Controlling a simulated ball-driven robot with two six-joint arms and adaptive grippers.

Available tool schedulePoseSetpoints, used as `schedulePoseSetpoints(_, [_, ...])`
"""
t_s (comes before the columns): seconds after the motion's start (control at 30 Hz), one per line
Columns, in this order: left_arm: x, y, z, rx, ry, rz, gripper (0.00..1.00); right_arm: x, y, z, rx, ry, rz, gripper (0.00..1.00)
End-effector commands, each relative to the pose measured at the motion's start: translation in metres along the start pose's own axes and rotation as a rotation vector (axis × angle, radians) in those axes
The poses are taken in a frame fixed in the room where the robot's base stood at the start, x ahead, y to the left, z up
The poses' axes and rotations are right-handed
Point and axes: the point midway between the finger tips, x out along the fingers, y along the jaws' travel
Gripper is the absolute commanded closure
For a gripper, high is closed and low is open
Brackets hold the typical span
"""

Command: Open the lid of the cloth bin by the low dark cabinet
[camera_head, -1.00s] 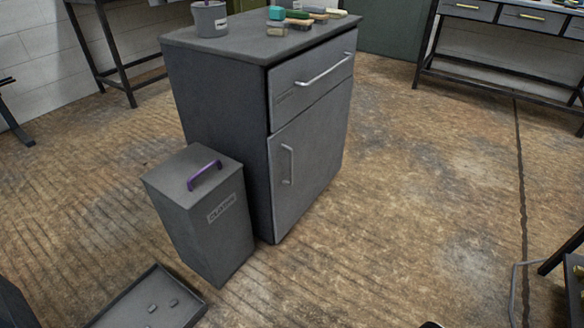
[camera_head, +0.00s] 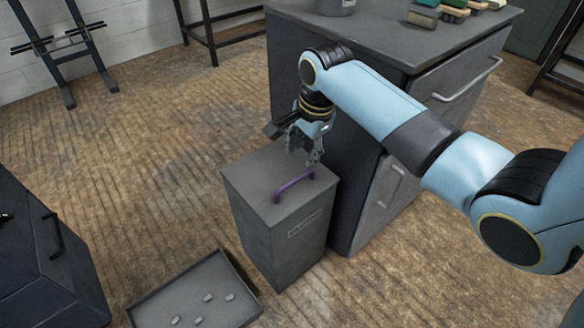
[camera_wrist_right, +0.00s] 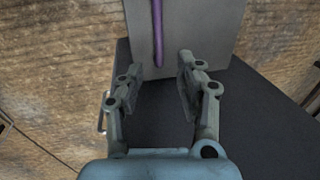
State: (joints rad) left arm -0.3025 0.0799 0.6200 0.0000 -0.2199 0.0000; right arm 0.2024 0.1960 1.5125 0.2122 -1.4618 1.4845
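The cloth bin (camera_head: 268,245) is a grey box on the floor beside the low dark cabinet (camera_head: 350,160). Its lid (camera_head: 252,180) looks closed and carries a purple bar handle (camera_head: 294,187). My right gripper (camera_head: 303,153) hangs just above the lid, close to the handle, with its fingers pointing down. In the right wrist view the gripper (camera_wrist_right: 157,75) is open and empty. The purple handle (camera_wrist_right: 158,32) shows upright in that picture, beyond the gap between the fingertips and not gripped. My left gripper is out of view.
A low tray (camera_head: 160,308) with several small pieces lies on the floor before the bin. A dark drawer unit (camera_head: 35,270) stands at the lower left. A grey pot (camera_head: 335,5) and several blocks or brushes are on the cabinet top. The floor left of the bin is clear.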

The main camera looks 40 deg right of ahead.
Motion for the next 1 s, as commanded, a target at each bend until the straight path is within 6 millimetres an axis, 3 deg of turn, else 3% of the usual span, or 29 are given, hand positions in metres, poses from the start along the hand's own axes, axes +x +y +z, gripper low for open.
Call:
schedulePoseSetpoints(0.3, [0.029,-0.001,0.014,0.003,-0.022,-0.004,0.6,0.068,0.004,0.001,0.0,-0.001,0.007,0.64])
schedulePoseSetpoints(0.5, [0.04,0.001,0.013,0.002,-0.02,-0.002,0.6,0.094,0.003,0.0,-0.001,0.0,0.006,0.64])
schedulePoseSetpoints(0.9, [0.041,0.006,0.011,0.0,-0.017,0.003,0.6,0.1,0.002,0.0,-0.002,0.0,0.002,0.64])
schedulePoseSetpoints(1.0, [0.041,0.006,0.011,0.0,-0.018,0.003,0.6,0.1,0.002,0.0,-0.002,0.0,0.003,0.77])
